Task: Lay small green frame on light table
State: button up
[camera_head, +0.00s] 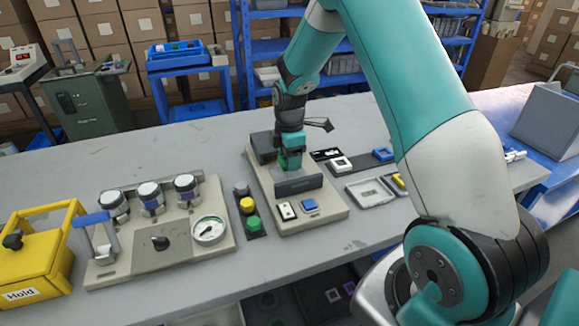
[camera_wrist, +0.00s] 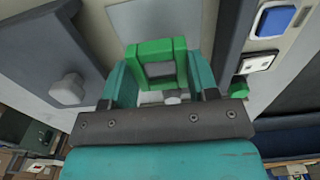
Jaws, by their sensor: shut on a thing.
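The small green frame (camera_wrist: 157,62) is between the two teal fingers of my gripper (camera_wrist: 158,78) in the wrist view, with a grey opening in its middle. In the head view my gripper (camera_head: 290,160) points down between the two dark blocks of a beige machine. The frame is hard to make out there. Below the frame, a pale plate (camera_wrist: 150,18) lies between the dark blocks; it may be the light table. I cannot tell whether the frame touches it.
A dark front block (camera_head: 298,185) stands close to my gripper, and a rear block with a knob (camera_wrist: 68,90) is on its other side. A white frame (camera_head: 340,164), a blue frame (camera_head: 383,154) and an open tray (camera_head: 370,192) lie to the right. A gauge panel (camera_head: 160,238) stands left.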

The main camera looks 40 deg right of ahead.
aim_at(290, 175)
jog(key=shift+f, duration=1.75)
jog(key=shift+f, duration=0.15)
jog(key=o, duration=0.9)
